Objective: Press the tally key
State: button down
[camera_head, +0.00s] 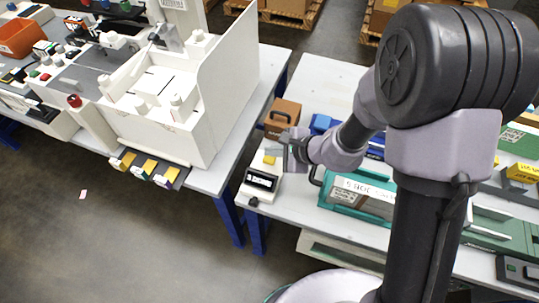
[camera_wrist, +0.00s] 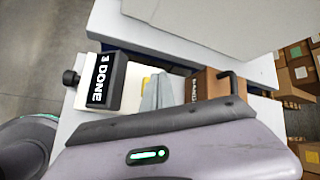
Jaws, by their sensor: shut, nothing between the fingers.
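The tally counter (camera_head: 262,181) is a small white box with a black face at the left end of the right-hand table. In the wrist view its face (camera_wrist: 97,92) reads "3 DONE", with a dark knob (camera_wrist: 70,78) on its side. Its yellow key (camera_head: 269,159) is on top; in the wrist view the key (camera_wrist: 146,81) shows only partly, beside my fingers. My gripper (camera_head: 271,145) is shut and empty, close to the key. In the wrist view the fingertips (camera_wrist: 158,84) overlap the key's edge; I cannot tell whether they touch it.
A brown box (camera_head: 281,117) with a dark handle stands just behind the counter; it is right of my fingers in the wrist view (camera_wrist: 206,84). A teal labelled case (camera_head: 358,195) lies to the right. A large white machine (camera_head: 190,130) stands on the left table.

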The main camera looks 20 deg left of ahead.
aim_at(272, 160)
jog(key=shift+r+p, duration=1.6)
jog(key=shift+r, duration=0.95)
jog(key=shift+r, duration=0.2)
jog(key=s+d+r+n, duration=0.3)
jog(key=r, duration=0.5)
jog(key=s+d+r+n, duration=0.2)
jog(key=s+r+n, duration=0.1)
jog(key=r, duration=0.4)
jog(key=s+d+r+n+t+h, duration=0.1)
jog(key=s+d+r+h, duration=0.2)
jog(key=s+d, duration=0.2)
jog(key=s+d+r+n+t+h, duration=0.1)
jog(key=s+d+r+n+h, duration=0.1)
jog(key=s+d, duration=0.4)
jog(key=d+r+h, duration=0.1)
jog(key=d, duration=0.4)
jog(key=shift+s+d, duration=0.15)
jog(key=shift+d, duration=0.2)
